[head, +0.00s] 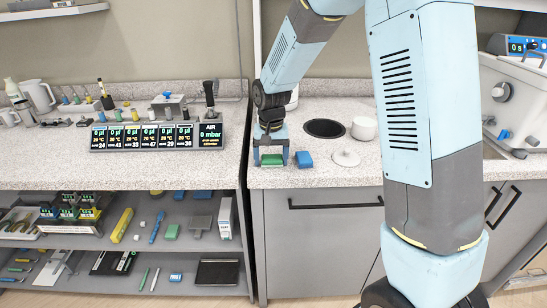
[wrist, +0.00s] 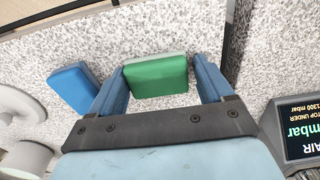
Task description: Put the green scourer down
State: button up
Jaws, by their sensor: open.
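The green scourer (head: 272,160) lies on the speckled worktop (head: 330,174) near its front edge. In the wrist view the green scourer (wrist: 157,77) sits between the two blue fingers of my gripper (wrist: 164,82). It has a paler layer along one side. In the head view my gripper (head: 271,157) is down at the worktop with its fingers either side of the scourer. The jaws are open, with a gap by the right finger in the wrist view; the left finger is close to the scourer.
A blue block (head: 304,159) lies just right of my gripper. A round white lid (head: 346,158), a white pot (head: 364,128) and a dark round opening (head: 324,128) are further right. A display unit (head: 157,136) stands on the left worktop. A gap separates the two worktops.

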aim_at(273, 158)
jog(key=shift+s+d+f, duration=0.3)
jog(key=shift+d+f, duration=0.15)
jog(key=shift+f, duration=0.15)
jog(key=shift+w+r, duration=0.2)
jog(key=shift+r, duration=0.2)
notch_tip(273, 158, up, 13)
jog(key=shift+a+f, duration=0.15)
jog(key=s+d+r+t, duration=0.3)
jog(key=s+d+r, duration=0.7)
jog(key=s+d, duration=0.15)
jog(key=s+d+t, duration=0.1)
jog(key=s+d, duration=0.2)
jog(key=s, duration=0.4)
jog(key=s+d+t, duration=0.1)
jog(key=s+d, duration=0.3)
jog(key=s, duration=0.2)
jog(key=shift+s+d+r, duration=0.3)
jog(key=shift+s+r, duration=0.05)
